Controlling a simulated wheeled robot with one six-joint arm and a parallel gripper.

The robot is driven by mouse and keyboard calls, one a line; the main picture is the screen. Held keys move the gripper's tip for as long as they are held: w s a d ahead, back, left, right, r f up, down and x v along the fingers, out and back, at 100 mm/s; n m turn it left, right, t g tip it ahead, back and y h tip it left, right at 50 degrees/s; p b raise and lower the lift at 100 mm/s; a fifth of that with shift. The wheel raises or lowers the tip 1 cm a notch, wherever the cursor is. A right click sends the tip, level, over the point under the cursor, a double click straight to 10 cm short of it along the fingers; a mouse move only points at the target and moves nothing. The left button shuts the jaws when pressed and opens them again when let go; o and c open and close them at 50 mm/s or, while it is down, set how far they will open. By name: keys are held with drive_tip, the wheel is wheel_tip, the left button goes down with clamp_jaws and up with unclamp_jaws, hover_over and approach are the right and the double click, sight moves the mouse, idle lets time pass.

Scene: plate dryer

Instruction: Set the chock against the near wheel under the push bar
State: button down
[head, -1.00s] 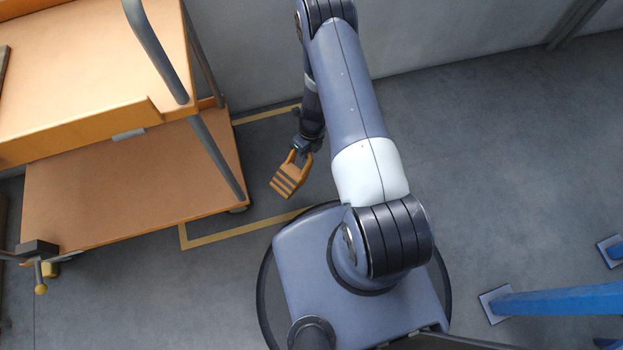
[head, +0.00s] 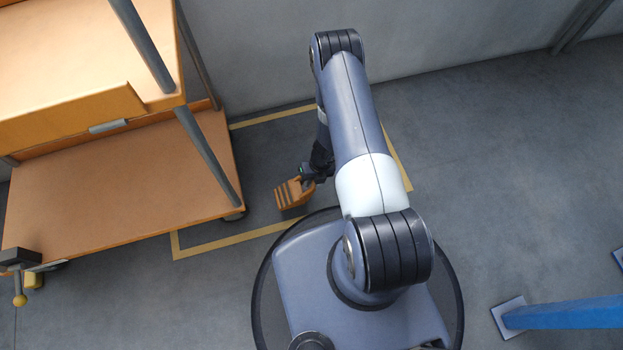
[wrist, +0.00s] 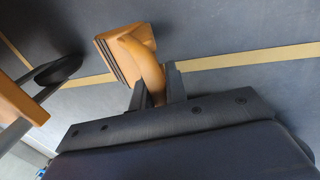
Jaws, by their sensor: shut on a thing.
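The orange chock (head: 292,194) has dark stripes and a loop handle. My gripper (head: 311,182) is shut on the handle and holds the chock out to the right of the orange cart. In the wrist view the chock (wrist: 128,50) sticks out beyond my gripper (wrist: 158,92), with its handle between the two dark fingers. The near wheel (head: 236,215) shows partly under the right corner of the cart's lower shelf, apart from the chock. A dark wheel (wrist: 58,69) also shows in the wrist view, left of the chock.
The cart's lower shelf (head: 110,190) fills the left side. A yellow floor line (head: 220,243) runs below the chock. A grey wall stands behind. A blue leg with a foot plate (head: 507,316) is at lower right. The floor between is clear.

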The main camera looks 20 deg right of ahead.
sight(278, 200)
drive_tip(key=b+x, duration=0.1)
drive_tip(key=x, duration=0.2)
drive_tip(key=d+b+x, duration=0.1)
drive_tip(key=b+x, duration=0.1)
drive_tip(key=x, duration=0.1)
drive_tip(key=shift+d+f, duration=0.2)
drive_tip(key=shift+a+f, duration=0.1)
drive_tip(key=shift+a, duration=0.05)
drive_tip(key=shift+a+b, duration=1.2)
drive_tip(key=shift+a, duration=4.6)
drive_tip(key=c, duration=1.3)
unclamp_jaws()
drive_tip(key=shift+c, duration=0.2)
drive_tip(key=p+v, duration=0.4)
drive_tip(key=v, duration=0.6)
drive_tip(key=shift+r+p, duration=0.35)
drive_tip(key=shift+r, duration=0.05)
